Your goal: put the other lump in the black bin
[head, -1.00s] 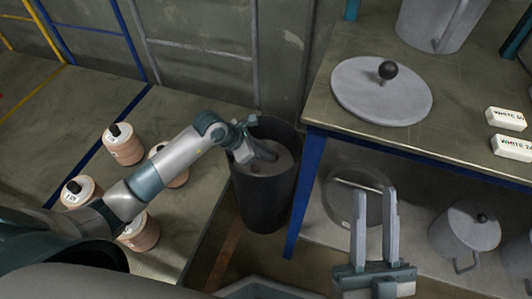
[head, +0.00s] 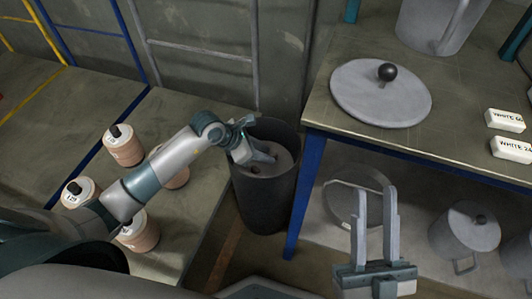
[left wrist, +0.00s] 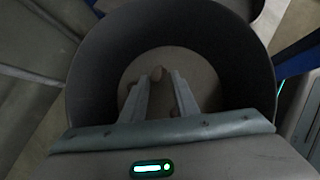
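The black bin (head: 265,207) stands on the floor between the left bench and the right table. My left gripper (head: 268,158) is over its mouth, pointing down into it. In the left wrist view the gripper (left wrist: 163,82) has its two fingers apart, inside the round bin wall (left wrist: 235,60). My right gripper (head: 376,193) is open and empty in front of the table.
The table (head: 330,112) carries a grey lid with a black knob (head: 381,92), a grey pot (head: 440,22) and white labelled blocks (head: 512,149). Lidded pots (head: 465,232) stand underneath. Several pinkish jars (head: 124,148) stand on the left bench, close to my left arm.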

